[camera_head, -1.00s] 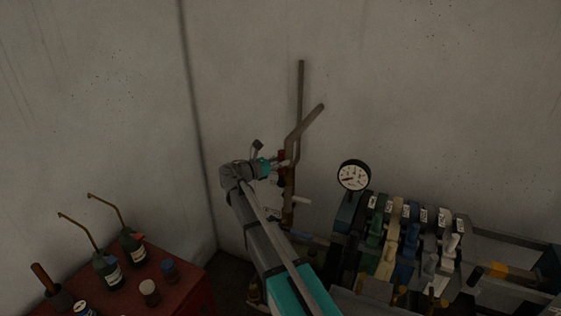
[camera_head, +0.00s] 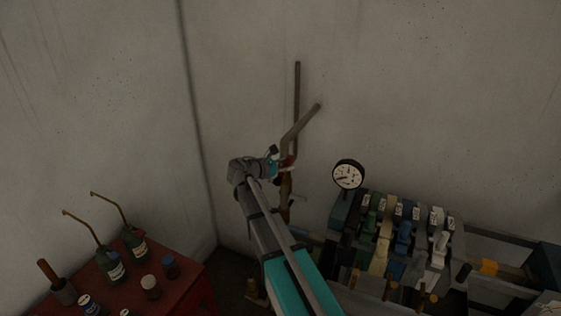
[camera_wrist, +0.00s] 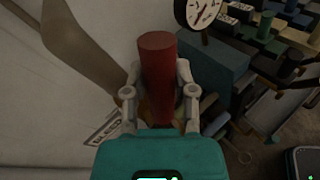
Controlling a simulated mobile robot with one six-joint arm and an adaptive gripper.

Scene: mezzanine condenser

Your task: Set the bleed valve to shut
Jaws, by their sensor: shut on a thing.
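The bleed valve's red handle (camera_wrist: 158,75) stands between the fingers of my gripper (camera_wrist: 160,95) in the wrist view. The fingers are closed on it from both sides, and its round end projects beyond them. In the head view, the red handle (camera_head: 288,161) shows as a small patch at my gripper (camera_head: 282,164), beside the brown wall pipe (camera_head: 297,105). The valve body is mostly hidden behind the gripper. A pale label (camera_wrist: 104,128) lies left of the gripper in the wrist view; its lettering is only partly visible.
A round gauge (camera_head: 348,174) and a bank of coloured levers (camera_head: 404,238) stand to the right of the pipe. A red cabinet (camera_head: 180,292) with bottles and cans on top is at lower left.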

